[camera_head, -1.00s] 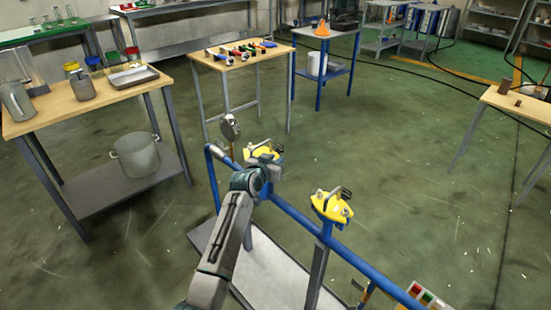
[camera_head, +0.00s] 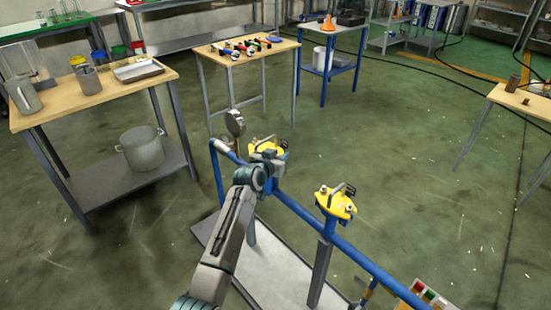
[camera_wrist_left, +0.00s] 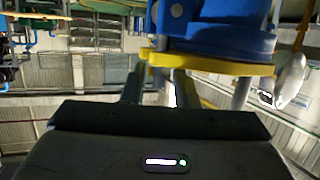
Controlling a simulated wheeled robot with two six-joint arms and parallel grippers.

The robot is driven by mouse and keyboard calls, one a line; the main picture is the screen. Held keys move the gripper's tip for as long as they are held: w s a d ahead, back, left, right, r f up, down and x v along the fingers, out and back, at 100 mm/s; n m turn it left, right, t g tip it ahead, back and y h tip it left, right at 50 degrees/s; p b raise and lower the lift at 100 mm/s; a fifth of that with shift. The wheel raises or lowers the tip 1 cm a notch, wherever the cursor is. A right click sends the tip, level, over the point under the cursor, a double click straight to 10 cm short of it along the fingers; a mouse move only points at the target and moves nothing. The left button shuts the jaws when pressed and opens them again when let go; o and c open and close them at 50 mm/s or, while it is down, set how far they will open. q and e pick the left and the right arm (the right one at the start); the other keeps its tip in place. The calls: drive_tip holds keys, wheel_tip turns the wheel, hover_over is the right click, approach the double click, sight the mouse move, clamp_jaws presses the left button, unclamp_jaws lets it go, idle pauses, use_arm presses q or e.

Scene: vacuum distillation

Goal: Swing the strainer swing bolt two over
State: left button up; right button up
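Two yellow-topped fittings with dark clamp parts stand on a blue pipe in the head view: a farther one (camera_head: 266,147) and a nearer one (camera_head: 337,204). I cannot tell the separate swing bolts apart. My left gripper is at the farther fitting, with its fingers mostly hidden behind my wrist in the head view. In the left wrist view, my left gripper (camera_wrist_left: 160,80) has its two fingers apart, just under a yellow flange (camera_wrist_left: 215,66) below a blue body (camera_wrist_left: 215,30). A narrow bright gap shows between the fingers. My right gripper is out of view.
A round gauge (camera_head: 235,122) rises beside the pipe's far end. The blue pipe (camera_head: 300,211) runs over a pale tray (camera_head: 275,270). Wooden tables with vessels (camera_head: 110,100) and tools stand behind. Open green floor (camera_head: 430,190) lies to the right.

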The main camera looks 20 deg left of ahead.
use_arm(q)
drive_tip(key=v, duration=1)
drive_tip(key=shift+s, duration=0.3)
drive_tip(key=shift+a+r, duration=0.1)
drive_tip(key=shift+a, duration=0.05)
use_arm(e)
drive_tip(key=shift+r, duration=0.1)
